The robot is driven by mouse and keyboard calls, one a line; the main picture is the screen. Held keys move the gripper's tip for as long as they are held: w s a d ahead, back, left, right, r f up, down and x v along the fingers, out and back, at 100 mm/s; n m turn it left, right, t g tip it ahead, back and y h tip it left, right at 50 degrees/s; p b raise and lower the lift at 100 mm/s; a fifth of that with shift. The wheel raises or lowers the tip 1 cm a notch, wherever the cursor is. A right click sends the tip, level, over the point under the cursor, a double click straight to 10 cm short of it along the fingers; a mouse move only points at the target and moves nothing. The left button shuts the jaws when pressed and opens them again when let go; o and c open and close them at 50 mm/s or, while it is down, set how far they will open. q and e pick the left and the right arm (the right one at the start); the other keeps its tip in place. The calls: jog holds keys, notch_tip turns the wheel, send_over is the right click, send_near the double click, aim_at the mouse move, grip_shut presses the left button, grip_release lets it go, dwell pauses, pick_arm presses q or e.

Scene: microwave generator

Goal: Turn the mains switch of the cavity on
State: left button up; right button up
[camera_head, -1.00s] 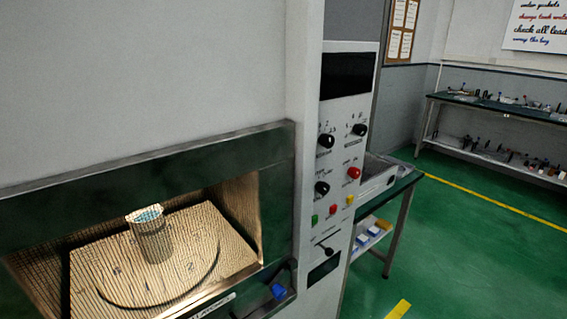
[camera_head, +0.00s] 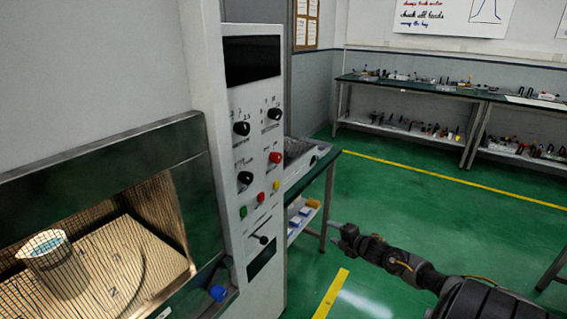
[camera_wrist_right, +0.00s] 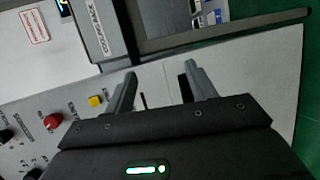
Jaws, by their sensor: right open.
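The cavity (camera_head: 110,240) is on the left in the head view, with a mesh window and a beaker (camera_head: 55,262) inside. Its control panel (camera_head: 236,100) has black knobs, a red knob and small coloured buttons. Below the buttons is a lever with a black knob (camera_head: 263,240), which may be the mains switch; I cannot read its label. My right gripper (camera_head: 341,236) is open and empty, apart from the panel and to its right. In the wrist view its two fingers (camera_wrist_right: 159,78) stand apart in front of the pale panel (camera_wrist_right: 235,75). My left gripper is not in view.
A side table (camera_head: 318,166) stands right behind the panel, with a shelf of boxes below. Benches with small items (camera_head: 415,88) line the back wall. Green floor (camera_head: 420,190) is clear between.

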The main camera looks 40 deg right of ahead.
jog(key=w+a+r+n+t+y, duration=0.1)
jog(key=w+r+n+y, duration=0.15)
jog(key=r, duration=0.55)
jog(key=w+a+r+n+t+y, duration=0.1)
jog(key=w+a+r+n, duration=0.2)
jog(key=r, duration=0.6)
jog(key=n+y, duration=0.3)
jog(key=n, duration=0.4)
send_near(280, 159)
jog(key=shift+t, duration=0.4)
jog(key=p+x, duration=0.2)
jog(key=x, duration=0.5)
jog(key=shift+w+a+f+p, duration=0.1)
jog(key=shift+w+a+p, duration=0.15)
jog(key=shift+p, duration=0.15)
jog(key=shift+w+a+f, duration=0.15)
jog(key=shift+w+a, duration=0.05)
jog(key=shift+w, duration=0.35)
jog(key=c, duration=1)
